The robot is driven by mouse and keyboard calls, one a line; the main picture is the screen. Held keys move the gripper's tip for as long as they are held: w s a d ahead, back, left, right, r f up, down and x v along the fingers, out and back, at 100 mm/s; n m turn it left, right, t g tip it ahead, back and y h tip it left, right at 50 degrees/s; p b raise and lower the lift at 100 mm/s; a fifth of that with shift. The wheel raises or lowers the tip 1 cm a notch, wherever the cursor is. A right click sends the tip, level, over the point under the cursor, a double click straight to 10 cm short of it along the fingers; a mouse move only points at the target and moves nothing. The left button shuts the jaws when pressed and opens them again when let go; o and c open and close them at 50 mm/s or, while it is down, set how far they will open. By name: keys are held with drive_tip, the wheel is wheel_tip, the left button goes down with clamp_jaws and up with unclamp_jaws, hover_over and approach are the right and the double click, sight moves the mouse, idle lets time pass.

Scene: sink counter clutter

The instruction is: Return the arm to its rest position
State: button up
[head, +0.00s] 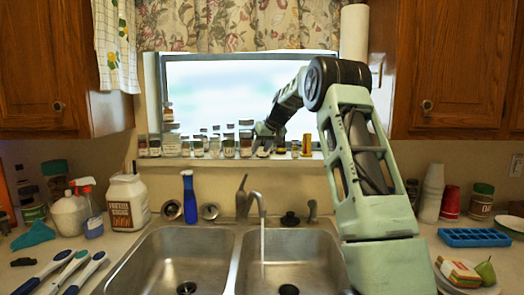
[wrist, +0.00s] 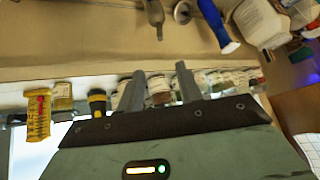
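My arm (head: 365,165) rises from the lower right of the head view, bends at a dark elbow and reaches forward and left to the window. My gripper (head: 264,134) is at the windowsill, close to the row of small spice jars (head: 228,145); part of it is hidden by the arm. In the wrist view, my gripper's two grey fingers (wrist: 158,80) stand apart. A jar (wrist: 158,90) shows in the gap between them, seemingly beyond the fingers; I cannot tell whether they touch it. I see nothing clamped.
Below is a double sink (head: 185,258) with a faucet (head: 250,200). A blue bottle (head: 189,197) and white jug (head: 127,203) stand left. Stacked cups (head: 431,192), a blue tray (head: 473,237) and a food plate (head: 450,285) are right. Cabinets (head: 455,65) flank the window.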

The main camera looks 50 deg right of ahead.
drive_tip(key=shift+r, duration=0.1)
idle(0.6)
drive_tip(key=a+f+n+g+y, duration=0.1)
drive_tip(key=a+f+n+y, duration=0.1)
drive_tip(key=a, duration=1.6)
drive_tip(key=a+f+n+g+y, duration=0.1)
drive_tip(key=a+f+n, duration=0.15)
drive_tip(key=a, duration=1.45)
drive_tip(key=s+a+f+n+g+y, duration=0.1)
drive_tip(key=s+a+f+g, duration=0.1)
drive_tip(key=s+a, duration=0.6)
drive_tip(key=s+a+f+n+g, duration=0.2)
drive_tip(key=s+a+f+n, duration=0.15)
drive_tip(key=s+a, duration=0.95)
drive_tip(key=s+a+f+n+h, duration=0.1)
drive_tip(key=s+f, duration=0.2)
drive_tip(key=s, duration=0.6)
drive_tip(key=s+a+f+n+g+h, duration=0.1)
drive_tip(key=s+a+f+n, duration=0.1)
drive_tip(key=s, duration=0.7)
drive_tip(key=shift+s+f+b, duration=0.3)
drive_tip(key=shift+f+b, duration=0.1)
drive_tip(key=shift+f, duration=0.15)
drive_tip(key=shift+d, duration=0.1)
